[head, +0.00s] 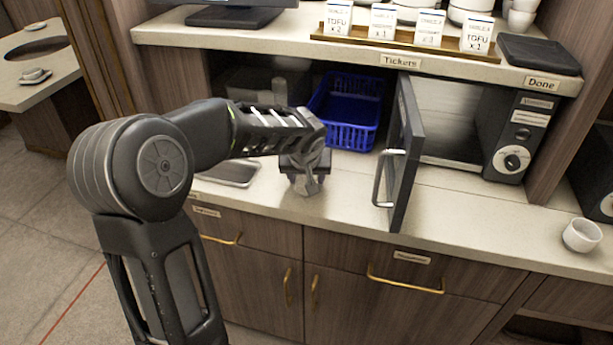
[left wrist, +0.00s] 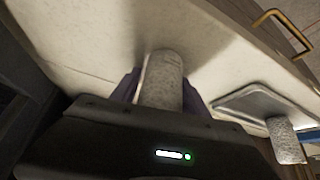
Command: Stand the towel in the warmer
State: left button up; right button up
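A grey, speckled rolled towel (left wrist: 162,80) sits between the two fingers of my left gripper (left wrist: 160,95) in the left wrist view. The fingers flank it closely on both sides, and its end sticks out past them over the counter. In the head view my left gripper (head: 305,178) is above the counter, left of the warmer's open door (head: 402,155). The warmer (head: 515,130) is a dark box with a dial at its right and an open front; much of its inside is hidden. My right gripper is not in view.
A metal tray (head: 228,173) lies left of my left gripper; in the left wrist view a second grey roll (left wrist: 285,140) is at the tray's rim. A blue basket (head: 345,108) stands behind the gripper. A white cup (head: 581,235) is at far right.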

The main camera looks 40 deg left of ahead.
pick_arm(q)
jog(key=shift+o, duration=1.3)
jog(key=shift+r, duration=0.1)
jog(key=shift+r+p, duration=0.15)
jog(key=shift+p, duration=0.15)
jog(key=shift+s+d+r, duration=0.1)
jog(key=shift+r, duration=0.15)
jog(key=v, duration=1.1)
jog(key=shift+s+b, duration=0.15)
jog(key=shift+b, duration=0.3)
jog(key=shift+o, duration=0.3)
